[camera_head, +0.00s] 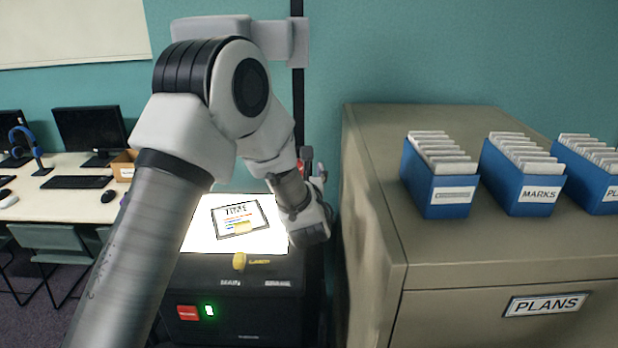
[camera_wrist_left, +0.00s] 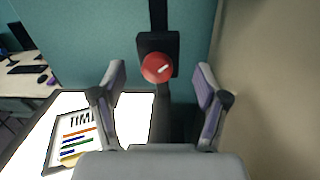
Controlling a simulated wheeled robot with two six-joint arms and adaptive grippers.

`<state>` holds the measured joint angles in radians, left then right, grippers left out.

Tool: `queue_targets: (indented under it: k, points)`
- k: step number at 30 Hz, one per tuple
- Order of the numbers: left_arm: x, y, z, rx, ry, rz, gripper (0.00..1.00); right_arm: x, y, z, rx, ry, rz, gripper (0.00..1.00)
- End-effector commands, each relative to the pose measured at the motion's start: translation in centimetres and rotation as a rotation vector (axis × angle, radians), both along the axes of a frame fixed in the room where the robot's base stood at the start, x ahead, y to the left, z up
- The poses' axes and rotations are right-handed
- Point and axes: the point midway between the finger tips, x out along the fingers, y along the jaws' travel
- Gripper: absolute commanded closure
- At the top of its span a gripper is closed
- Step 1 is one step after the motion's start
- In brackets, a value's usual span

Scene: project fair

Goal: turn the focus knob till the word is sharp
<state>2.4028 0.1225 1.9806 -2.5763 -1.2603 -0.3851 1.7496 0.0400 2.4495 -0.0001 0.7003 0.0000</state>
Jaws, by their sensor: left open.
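The red focus knob (camera_wrist_left: 157,67) with a pale pointer mark sits on a black block on the projector's upright post (camera_wrist_left: 160,115). In the head view the knob (camera_head: 306,153) shows small behind my left wrist. My left gripper (camera_wrist_left: 161,76) is open and empty; its two fingers stand either side of the knob in the wrist view, and I cannot tell whether they reach it. In the head view the left gripper (camera_head: 312,172) is partly hidden by its own wrist. The projected word is not in view. A sheet with "TIME" lettering (camera_head: 239,216) lies on the lit glass (camera_head: 199,236).
The dark projector body (camera_head: 250,318) carries a yellow knob (camera_head: 239,261) and a red switch (camera_head: 187,312). A tan cabinet (camera_head: 375,150) stands close on the right, with blue card boxes (camera_head: 436,190) on top. A computer desk (camera_head: 60,205) is at left.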

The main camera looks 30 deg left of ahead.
Motion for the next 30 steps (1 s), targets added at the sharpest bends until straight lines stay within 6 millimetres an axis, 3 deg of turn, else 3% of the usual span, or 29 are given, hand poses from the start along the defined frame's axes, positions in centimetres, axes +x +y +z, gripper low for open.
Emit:
queue_targets:
  k: [1, 7, 11, 21, 30]
  points:
    - [0.0, 0.0, -1.9, 0.0, 0.0, 0.0, 0.26, -0.1, 0.0, -1.9, 0.0, 0.001, 0.0, 0.26]
    - [0.0, 0.0, -4.2, -0.001, 0.0, 0.0, 0.26, -0.1, 0.0, -4.2, 0.0, 0.001, 0.0, 0.26]
    - [0.7, 0.5, -3.9, -0.003, 0.0, 0.002, 0.26, 0.0, 0.0, -3.4, 0.0, 0.0, 0.0, 0.26]
    - [5.5, 4.0, -3.8, -0.002, 0.001, 0.001, 0.26, 0.0, 0.0, -0.4, 0.0, 0.0, 0.0, 0.26]
    - [6.3, 4.6, -4.1, -0.001, 0.001, 0.0, 0.26, 0.0, 0.0, -0.4, 0.0, 0.0, 0.0, 0.26]
